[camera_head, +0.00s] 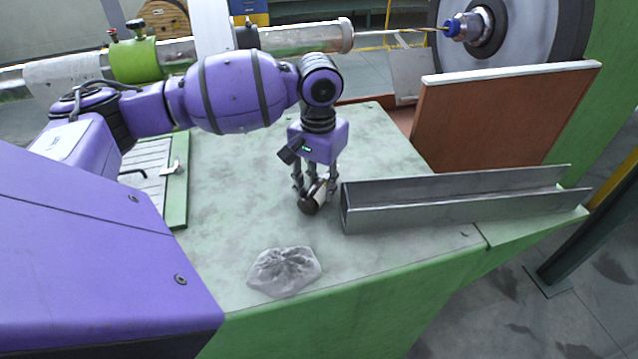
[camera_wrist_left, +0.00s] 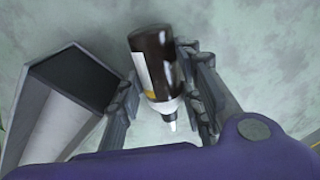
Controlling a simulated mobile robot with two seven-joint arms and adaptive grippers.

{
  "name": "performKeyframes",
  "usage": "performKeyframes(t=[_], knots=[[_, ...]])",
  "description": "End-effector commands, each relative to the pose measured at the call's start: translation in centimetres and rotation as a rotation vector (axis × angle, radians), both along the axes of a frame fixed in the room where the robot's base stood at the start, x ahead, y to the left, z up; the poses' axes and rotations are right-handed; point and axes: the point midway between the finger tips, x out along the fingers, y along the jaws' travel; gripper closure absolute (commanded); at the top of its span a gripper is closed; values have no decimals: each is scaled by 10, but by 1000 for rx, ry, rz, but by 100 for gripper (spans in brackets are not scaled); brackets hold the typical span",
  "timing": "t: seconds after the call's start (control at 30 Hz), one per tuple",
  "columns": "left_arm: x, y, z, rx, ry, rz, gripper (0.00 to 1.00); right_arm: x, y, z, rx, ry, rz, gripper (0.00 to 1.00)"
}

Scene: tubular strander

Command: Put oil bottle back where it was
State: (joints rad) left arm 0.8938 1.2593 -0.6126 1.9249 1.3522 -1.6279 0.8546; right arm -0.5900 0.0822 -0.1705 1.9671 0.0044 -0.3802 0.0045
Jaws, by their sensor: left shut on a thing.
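The oil bottle (camera_wrist_left: 153,62) is dark brown with a pale label and a white nozzle tip. In the left wrist view it lies between the fingers of my left gripper (camera_wrist_left: 160,85). In the head view my left gripper (camera_head: 314,188) points down over the green bench top, shut on the bottle (camera_head: 310,203). The bottle is tilted, its dark end toward the camera, just left of the metal channel's end. I cannot tell whether it touches the bench. My right gripper is not in view.
A long grey metal channel (camera_head: 440,204) lies right of the gripper; its open end also shows in the left wrist view (camera_wrist_left: 70,85). A brown panel (camera_head: 500,125) stands behind. The bench top (camera_head: 225,215) left of the gripper is clear.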

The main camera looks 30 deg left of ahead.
Motion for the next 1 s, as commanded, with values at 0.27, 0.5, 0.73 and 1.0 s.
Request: performKeyframes(t=[0.27,0.5,0.73,1.0], knots=[[0,-1,-1,-2,-3,0,100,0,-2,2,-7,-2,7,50],[0,0,-1,-1,-1,0,58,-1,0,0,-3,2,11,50],[0,0,5,0,-2,0,58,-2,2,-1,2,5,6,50],[2,0,60,-1,-8,-1,58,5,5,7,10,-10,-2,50]])
